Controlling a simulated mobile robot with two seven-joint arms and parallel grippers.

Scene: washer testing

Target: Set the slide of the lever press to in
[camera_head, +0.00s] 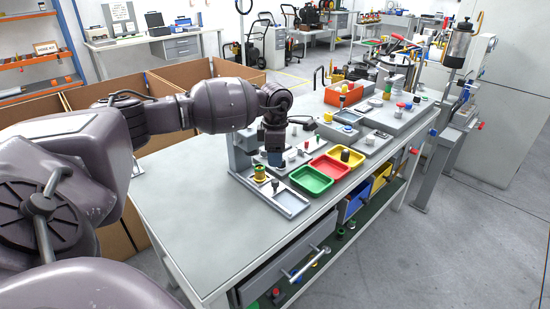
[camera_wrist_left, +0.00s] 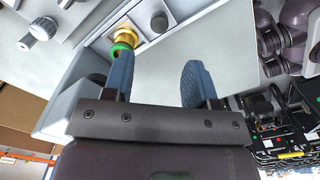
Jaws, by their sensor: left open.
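The lever press (camera_head: 240,150) is a grey upright block on the workbench, partly hidden behind my left gripper (camera_head: 275,155). A flat light-grey tray-like piece (camera_head: 292,203), which looks like its slide, lies at the front of the press with a black knob (camera_head: 275,185) on it. A yellow-and-green round part (camera_head: 259,173) sits beside the knob. In the left wrist view the black knob (camera_wrist_left: 159,22) and the yellow-and-green part (camera_wrist_left: 125,40) lie beyond my open blue fingers, which hold nothing. The left finger overlaps the press edge in that view; contact cannot be told. My right gripper is not in view.
A green tray (camera_head: 311,190), a red tray (camera_head: 330,167) and a yellow tray (camera_head: 352,151) stand right of the press. Several fixtures with knobs fill the bench behind. The near left bench top (camera_head: 190,210) is clear. A drawer handle (camera_head: 304,264) juts from the front.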

